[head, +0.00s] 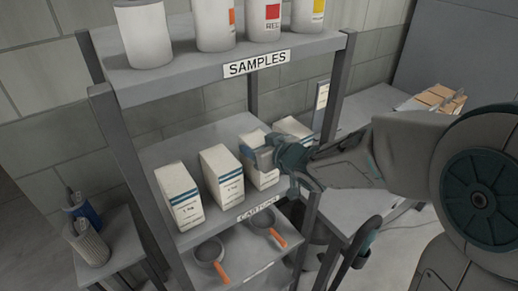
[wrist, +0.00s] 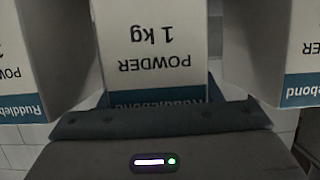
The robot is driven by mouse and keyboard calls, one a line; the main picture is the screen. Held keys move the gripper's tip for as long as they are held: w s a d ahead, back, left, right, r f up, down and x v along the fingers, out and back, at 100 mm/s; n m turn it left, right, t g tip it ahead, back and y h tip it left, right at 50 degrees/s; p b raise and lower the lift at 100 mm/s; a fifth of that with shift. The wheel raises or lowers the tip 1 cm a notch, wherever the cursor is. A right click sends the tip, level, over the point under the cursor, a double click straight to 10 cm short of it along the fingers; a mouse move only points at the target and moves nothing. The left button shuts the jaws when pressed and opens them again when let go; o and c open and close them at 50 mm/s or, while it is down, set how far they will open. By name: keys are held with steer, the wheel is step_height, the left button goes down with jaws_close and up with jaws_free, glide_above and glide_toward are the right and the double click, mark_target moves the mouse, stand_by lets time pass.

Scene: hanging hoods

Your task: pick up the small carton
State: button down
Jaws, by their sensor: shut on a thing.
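White cartons with a blue band stand in a row on the shelf labelled CARTONS. My gripper (head: 264,156) is shut on the third carton from the left (head: 262,178), gripping its upper part. This carton is upright, at or very near the shelf surface; I cannot tell if it is lifted. In the wrist view the held carton (wrist: 158,50) fills the middle, upside down, reading POWDER 1 kg. The rightmost carton (head: 293,130) is partly hidden behind my gripper.
The upper shelf (head: 190,72), labelled SAMPLES, holds several white containers above the cartons. A rack post (head: 328,125) stands close to my arm. Orange-handled pans (head: 208,251) lie on the shelf below. A side table (head: 370,105) is at the right.

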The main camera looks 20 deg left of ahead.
step_height(320, 180, up, 4)
steer(key=shift+f, duration=0.25)
steer(key=s+d+b, duration=0.4)
steer(key=s+d, duration=0.7)
steer(key=d, duration=0.2)
steer(key=shift+s+d+b, duration=0.3)
steer(key=shift+s+d, duration=0.05)
steer(key=shift+f, duration=0.1)
